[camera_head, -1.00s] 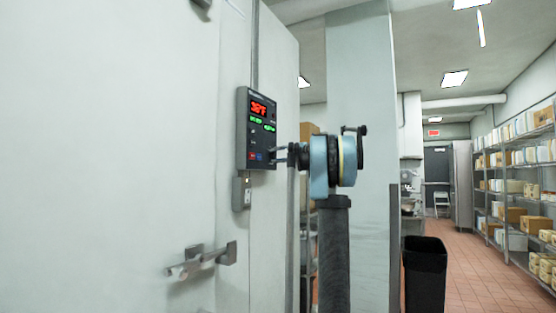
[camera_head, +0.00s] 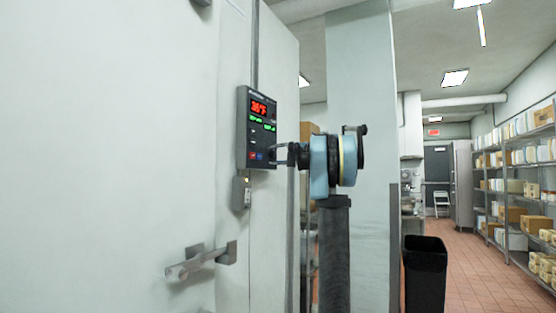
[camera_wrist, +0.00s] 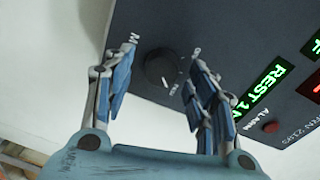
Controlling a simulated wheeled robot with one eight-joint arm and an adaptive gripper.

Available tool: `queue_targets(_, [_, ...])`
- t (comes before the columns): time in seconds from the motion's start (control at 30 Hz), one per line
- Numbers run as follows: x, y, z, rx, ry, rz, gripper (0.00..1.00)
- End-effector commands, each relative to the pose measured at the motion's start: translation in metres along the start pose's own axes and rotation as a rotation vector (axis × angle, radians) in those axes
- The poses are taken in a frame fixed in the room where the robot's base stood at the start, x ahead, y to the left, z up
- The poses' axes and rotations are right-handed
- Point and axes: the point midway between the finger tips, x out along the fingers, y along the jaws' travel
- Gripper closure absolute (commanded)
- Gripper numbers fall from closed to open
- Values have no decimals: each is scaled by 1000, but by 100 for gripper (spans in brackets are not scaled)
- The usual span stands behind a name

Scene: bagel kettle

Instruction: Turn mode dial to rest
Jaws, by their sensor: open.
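The dark control panel (camera_head: 257,130) is mounted on the pale wall in the head view, with a red temperature readout and green text below it. In the wrist view, the black round mode dial (camera_wrist: 163,69) sits on the panel (camera_wrist: 230,30), with a white pointer mark and small labels around it, partly hidden. A green display there begins with "REST". My gripper (camera_wrist: 160,72) is open, with one finger on each side of the dial. I cannot tell whether the fingers touch it. In the head view my gripper (camera_head: 281,154) is at the panel's lower right.
A small grey box (camera_head: 241,192) is below the panel, and a metal door handle (camera_head: 200,260) sticks out lower left. A black bin (camera_head: 425,274) stands on the tiled floor at right. Shelves with boxes (camera_head: 515,190) line the far right wall.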

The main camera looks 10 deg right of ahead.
Motion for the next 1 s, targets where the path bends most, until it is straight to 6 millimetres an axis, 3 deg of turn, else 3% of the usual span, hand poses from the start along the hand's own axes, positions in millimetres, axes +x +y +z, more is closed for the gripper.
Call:
queue_targets(0.6, [-101,2,-1,1,3,1,48])
queue_targets(1.0, [-116,2,0,1,1,1,48])
